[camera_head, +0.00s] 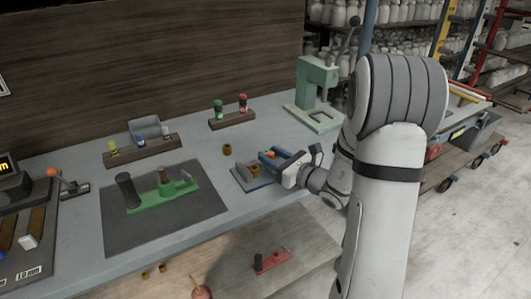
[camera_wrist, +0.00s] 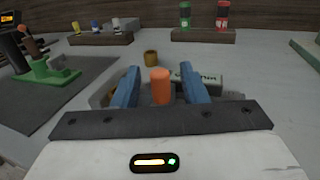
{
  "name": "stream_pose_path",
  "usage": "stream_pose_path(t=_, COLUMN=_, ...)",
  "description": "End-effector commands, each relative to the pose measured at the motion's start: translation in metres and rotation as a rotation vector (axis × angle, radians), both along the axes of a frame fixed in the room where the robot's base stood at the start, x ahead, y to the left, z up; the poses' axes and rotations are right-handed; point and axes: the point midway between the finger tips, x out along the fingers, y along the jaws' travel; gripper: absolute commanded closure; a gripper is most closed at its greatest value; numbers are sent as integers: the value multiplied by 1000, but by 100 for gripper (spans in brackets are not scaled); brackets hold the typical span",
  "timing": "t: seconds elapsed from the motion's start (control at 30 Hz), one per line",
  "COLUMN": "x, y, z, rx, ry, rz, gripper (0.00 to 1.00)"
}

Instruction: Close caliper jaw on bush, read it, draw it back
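My gripper (camera_head: 272,158) has two blue fingers. In the wrist view the gripper (camera_wrist: 160,88) is open, with a finger on each side of an upright orange knob (camera_wrist: 160,86) and a small gap on both sides. The knob stands at a low grey caliper-like fixture (camera_head: 246,183), whose pale lettered bar (camera_wrist: 208,80) shows behind the right finger. A small brass bush (camera_head: 227,149) stands on the bench behind the fixture, and it also shows in the wrist view (camera_wrist: 151,58). A brownish piece (camera_head: 254,168) shows at the fixture; the jaw and its contact are mostly hidden by my gripper.
A green fixture (camera_head: 165,193) stands on a dark mat (camera_head: 125,232) to the left. A green press (camera_head: 316,92) stands at the right back. Bare bench lies between the mat and the grey fixture.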

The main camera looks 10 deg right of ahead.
Motion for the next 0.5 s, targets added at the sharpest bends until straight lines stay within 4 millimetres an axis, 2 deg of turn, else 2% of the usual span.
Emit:
stream_pose_path(t=0.2, x=19, y=14, z=0, rx=-1, ry=1, rz=3, gripper=61)
stream_pose_path(t=0.5, x=22, y=16, z=0, rx=-1, ry=1, rz=0, gripper=61)
